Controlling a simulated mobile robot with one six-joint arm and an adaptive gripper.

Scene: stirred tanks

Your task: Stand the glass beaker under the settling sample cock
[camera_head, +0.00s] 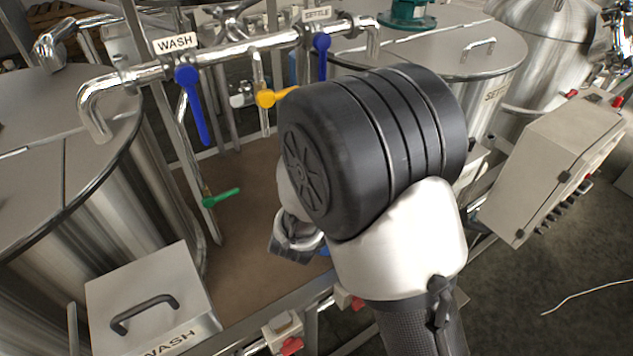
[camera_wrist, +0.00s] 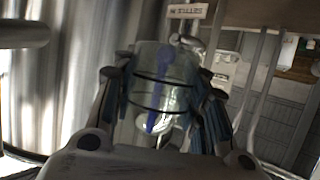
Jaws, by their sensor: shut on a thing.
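In the wrist view my gripper (camera_wrist: 162,98) is shut on the glass beaker (camera_wrist: 163,78), one finger on each side. The beaker is clear with dark bands around it, and blue shows through the glass. In the head view my black and white wrist hides the beaker, and only part of my gripper (camera_head: 297,238) shows. I cannot tell which fitting is the settling sample cock. A SETTLE sign (camera_head: 316,13) hangs on the pipe with a blue lever (camera_head: 322,55) below it. An upside-down label (camera_wrist: 187,11) shows beyond the beaker in the wrist view.
A WASH sign (camera_head: 174,43), a blue lever (camera_head: 195,105), a yellow lever (camera_head: 275,97) and a green lever (camera_head: 222,197) are on the pipework. Steel tanks stand left (camera_head: 60,130) and right (camera_head: 455,60). The brown deck (camera_head: 245,180) between them has bare room. A grey box (camera_head: 555,165) stands right.

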